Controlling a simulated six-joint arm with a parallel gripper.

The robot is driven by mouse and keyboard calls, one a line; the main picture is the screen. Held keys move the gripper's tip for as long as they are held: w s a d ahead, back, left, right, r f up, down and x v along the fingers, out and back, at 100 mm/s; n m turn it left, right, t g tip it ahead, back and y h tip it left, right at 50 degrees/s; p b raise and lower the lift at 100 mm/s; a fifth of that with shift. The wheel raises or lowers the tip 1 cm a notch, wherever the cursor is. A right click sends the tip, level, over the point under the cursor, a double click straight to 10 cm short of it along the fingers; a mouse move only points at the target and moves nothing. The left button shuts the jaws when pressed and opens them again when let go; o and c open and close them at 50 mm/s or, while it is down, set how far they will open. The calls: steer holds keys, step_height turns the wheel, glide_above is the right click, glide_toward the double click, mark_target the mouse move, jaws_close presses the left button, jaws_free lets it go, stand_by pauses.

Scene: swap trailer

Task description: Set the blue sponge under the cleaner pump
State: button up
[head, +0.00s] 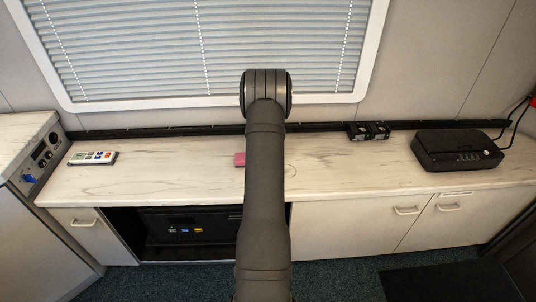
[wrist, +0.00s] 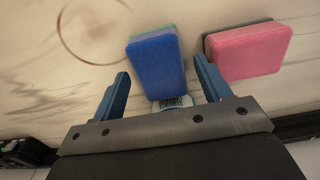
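The blue sponge (wrist: 156,66), with a greenish far edge, shows in the wrist view over the pale counter. My gripper (wrist: 162,68) is open, with one blue finger on each side of the sponge and a gap visible at both sides. A small white thing with dark lettering (wrist: 172,103) shows partly behind the sponge's near end; I cannot tell whether it is the cleaner pump. In the head view my arm hides the gripper and the blue sponge, and no pump shows clearly.
A pink sponge (wrist: 250,50) lies right of the right finger; it also shows in the head view (head: 239,159). On the marbled counter (head: 340,180) are a remote (head: 92,157), small black items (head: 368,131) and a black case (head: 456,150). A window stands behind.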

step_height(320, 180, up, 13)
stand_by(0.7)
